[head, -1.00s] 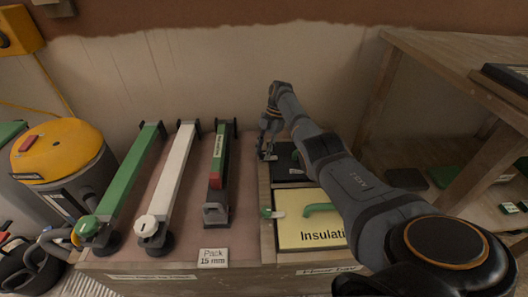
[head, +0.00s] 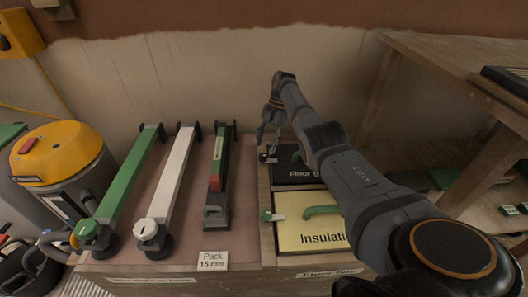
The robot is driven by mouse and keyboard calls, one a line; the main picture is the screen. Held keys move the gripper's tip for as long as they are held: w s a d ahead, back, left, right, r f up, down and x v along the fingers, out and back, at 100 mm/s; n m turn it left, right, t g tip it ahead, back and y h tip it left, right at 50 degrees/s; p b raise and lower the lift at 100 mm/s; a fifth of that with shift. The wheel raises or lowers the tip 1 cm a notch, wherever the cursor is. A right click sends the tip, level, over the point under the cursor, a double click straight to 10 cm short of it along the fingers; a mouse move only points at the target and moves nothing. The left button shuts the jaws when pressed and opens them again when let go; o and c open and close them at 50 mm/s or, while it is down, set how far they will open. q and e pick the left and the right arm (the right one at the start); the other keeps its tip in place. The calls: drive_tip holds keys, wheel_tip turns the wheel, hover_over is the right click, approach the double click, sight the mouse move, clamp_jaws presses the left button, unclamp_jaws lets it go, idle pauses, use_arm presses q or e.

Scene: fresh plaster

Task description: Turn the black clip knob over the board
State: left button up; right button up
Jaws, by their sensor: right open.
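The black board (head: 290,178), its label partly reading "Floor", lies at the back of the wooden tray, right of the centre in the head view. The black clip knob (head: 264,158) sits at the board's left edge, small and dark beside a pale piece; which way it points is hard to tell. My right gripper (head: 266,147) is open, fingers pointing down just above the knob. I cannot tell whether they touch it. My right arm covers the board's right part. My left gripper is not in view.
A yellow "Insulation" board (head: 300,236) with a green clip knob (head: 266,215) and green handle lies in front. Long green, white and grey tools lie to the left. A wooden shelf (head: 460,70) stands at right. A wall stands close behind.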

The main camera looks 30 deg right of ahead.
drive_tip(key=v, duration=0.3)
drive_tip(key=shift+d+r, duration=0.1)
drive_tip(key=shift+r, duration=0.2)
idle(0.3)
